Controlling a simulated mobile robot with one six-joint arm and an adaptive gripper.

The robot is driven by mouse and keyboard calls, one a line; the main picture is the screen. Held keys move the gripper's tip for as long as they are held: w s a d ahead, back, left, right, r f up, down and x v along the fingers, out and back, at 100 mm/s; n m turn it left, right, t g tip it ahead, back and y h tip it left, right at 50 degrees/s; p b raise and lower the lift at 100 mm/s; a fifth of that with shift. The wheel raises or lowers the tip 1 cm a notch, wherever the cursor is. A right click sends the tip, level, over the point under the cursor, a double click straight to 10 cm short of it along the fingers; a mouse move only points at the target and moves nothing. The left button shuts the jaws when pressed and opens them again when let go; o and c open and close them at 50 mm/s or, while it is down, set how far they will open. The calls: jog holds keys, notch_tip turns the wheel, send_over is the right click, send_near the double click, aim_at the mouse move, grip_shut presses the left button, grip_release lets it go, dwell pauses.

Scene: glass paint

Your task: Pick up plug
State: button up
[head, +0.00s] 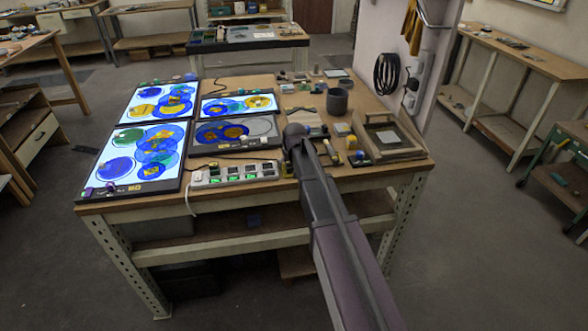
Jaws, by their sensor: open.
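A white power strip (236,174) with green-lit switches lies near the front edge of the workbench. A small dark piece (213,166) at its left end, with a dark cable running to it, may be the plug; it is too small to be sure. My arm reaches in from the lower right. My gripper (294,142) is over the bench, just right of the power strip, seen from behind. It is open, its fingers are mostly hidden, and I see nothing held in it.
Lit panels with coloured glass discs (152,144) cover the bench's left half. A dark grey cup (337,101), a wooden frame (386,138) and small blocks stand on the right. A white wall column (390,35) with a coiled black cable (387,73) rises behind the right edge.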

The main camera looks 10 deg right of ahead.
dwell(0.5)
grip_shut()
jog(key=shift+r, duration=0.2)
notch_tip(320, 180, up, 4)
jog(key=p, duration=0.4)
jog(key=shift+f, duration=0.1)
jog(key=s+p, duration=0.1)
jog(key=s, duration=1.5)
jog(key=shift+d+r, duration=0.25)
jog(key=shift+r, duration=0.15)
jog(key=shift+r, duration=0.15)
jog(key=shift+r+p, duration=2.35)
jog(key=shift+p, duration=0.15)
